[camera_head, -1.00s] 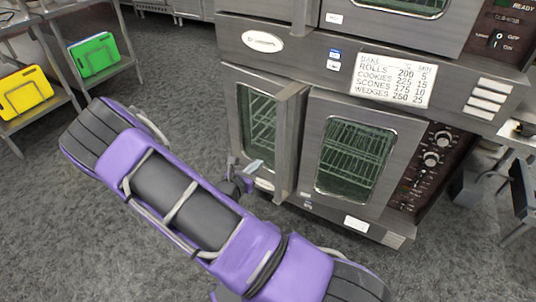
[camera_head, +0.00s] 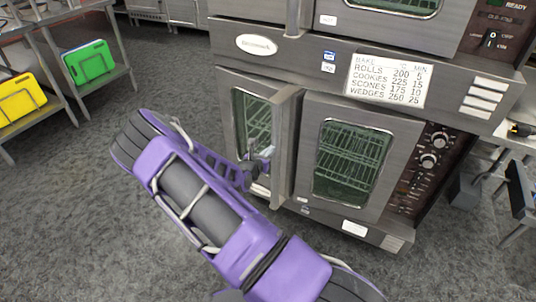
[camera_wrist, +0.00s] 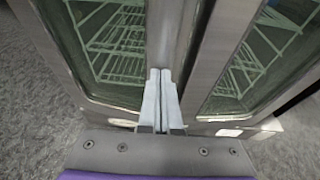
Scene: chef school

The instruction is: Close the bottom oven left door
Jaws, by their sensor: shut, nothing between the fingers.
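The bottom oven's left door (camera_head: 237,112) has a glass window, and racks show behind it. Its right edge stands a little forward of the right door (camera_head: 345,160), so it looks slightly ajar. The right door looks closed. My gripper (camera_head: 266,153) is shut and empty, in front of the left door's lower part near its right edge. In the wrist view, my pale fingertips (camera_wrist: 161,74) are together, pointing at the vertical edge strip between the left door (camera_wrist: 75,50) and the right door (camera_wrist: 212,62). I cannot tell whether they touch the door.
The upper oven (camera_head: 390,22) stands above, with a label panel between. A control panel (camera_head: 425,165) is right of the doors. A metal shelf (camera_head: 100,78) with a green board (camera_head: 90,62) and yellow board (camera_head: 20,98) stands left. The grey floor before the oven is clear.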

